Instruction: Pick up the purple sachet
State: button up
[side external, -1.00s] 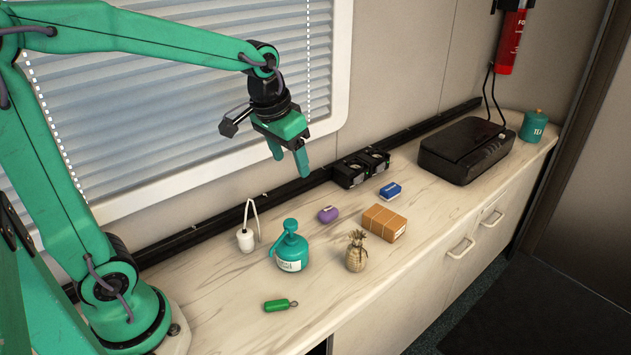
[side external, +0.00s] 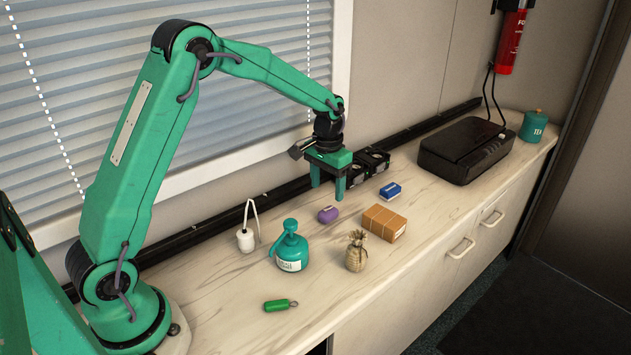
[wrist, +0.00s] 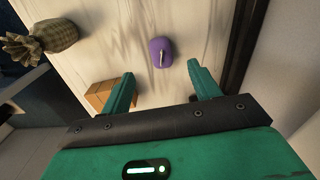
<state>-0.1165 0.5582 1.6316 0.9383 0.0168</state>
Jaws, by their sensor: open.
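The purple sachet (side external: 328,214) lies on the pale marbled counter, a small rounded packet. In the wrist view the sachet (wrist: 162,52) shows a light mark on its face and lies beyond my fingertips, roughly between their lines. My gripper (side external: 328,194) points down above the counter, just above and behind the sachet in the side view. Its two teal fingers are apart with nothing between them, as the wrist view of the gripper (wrist: 161,78) also shows.
A teal sprayer (side external: 290,248) and a white pot with a loop (side external: 245,240) stand left. A black twin-fan unit (side external: 374,163) is behind, by the rail.

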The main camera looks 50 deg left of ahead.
aim_at(326, 211)
jog(key=shift+w+a+f, duration=0.1)
jog(key=shift+w+f, duration=0.05)
jog(key=shift+f, duration=4.05)
jog(key=c, duration=1.1)
jog(key=shift+o, duration=0.2)
jog(key=shift+r, duration=0.15)
jog(key=shift+r, duration=0.5)
jog(key=r, duration=0.3)
jog(key=shift+s+d+r, duration=0.15)
jog(key=shift+s+d, duration=0.1)
jog(key=shift+d, duration=0.1)
jog(key=s+d+r, duration=0.4)
jog(key=d+r, duration=0.2)
jog(key=d, duration=0.4)
jog(key=shift+s+r, duration=0.2)
jog(key=shift+s, duration=0.1)
